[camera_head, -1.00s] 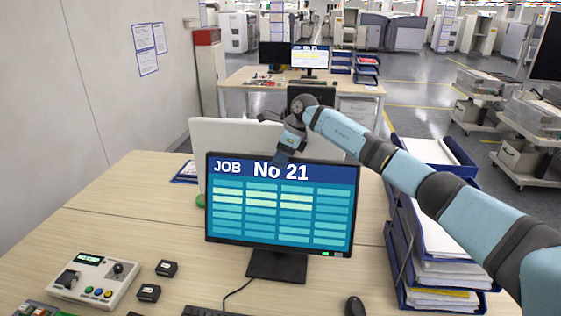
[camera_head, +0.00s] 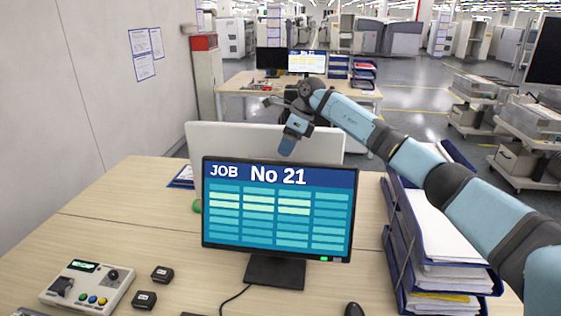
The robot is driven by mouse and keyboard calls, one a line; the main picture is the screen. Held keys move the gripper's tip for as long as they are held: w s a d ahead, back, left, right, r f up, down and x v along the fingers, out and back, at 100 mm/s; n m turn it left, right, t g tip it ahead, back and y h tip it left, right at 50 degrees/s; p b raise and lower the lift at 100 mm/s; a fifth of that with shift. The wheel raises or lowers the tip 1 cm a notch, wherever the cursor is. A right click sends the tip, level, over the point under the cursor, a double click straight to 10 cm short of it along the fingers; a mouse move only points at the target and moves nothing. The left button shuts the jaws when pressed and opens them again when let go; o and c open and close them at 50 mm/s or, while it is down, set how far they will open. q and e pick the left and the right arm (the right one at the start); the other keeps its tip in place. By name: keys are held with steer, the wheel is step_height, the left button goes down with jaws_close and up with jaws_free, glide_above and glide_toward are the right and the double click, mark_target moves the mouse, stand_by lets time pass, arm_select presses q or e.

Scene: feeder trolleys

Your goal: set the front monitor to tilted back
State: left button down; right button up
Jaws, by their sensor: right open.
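The front monitor (camera_head: 278,208) stands on the near desk on a black stand (camera_head: 276,270). Its screen faces me and shows "JOB No 21" with a blue and teal table. My right gripper (camera_head: 287,148) hangs above and behind the monitor's top edge, pointing down, apart from the monitor. It looks open and empty, though its fingers are small in the view. My left gripper is not in view.
A pale panel (camera_head: 232,140) stands behind the monitor. Stacked blue trays with papers (camera_head: 440,250) stand close at the right. A control box (camera_head: 86,287), two small black blocks and a mouse (camera_head: 354,310) lie on the desk (camera_head: 140,225).

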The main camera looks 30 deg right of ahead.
steer(key=v, duration=0.7)
steer(key=shift+r+b, duration=0.3)
steer(key=shift+s, duration=0.1)
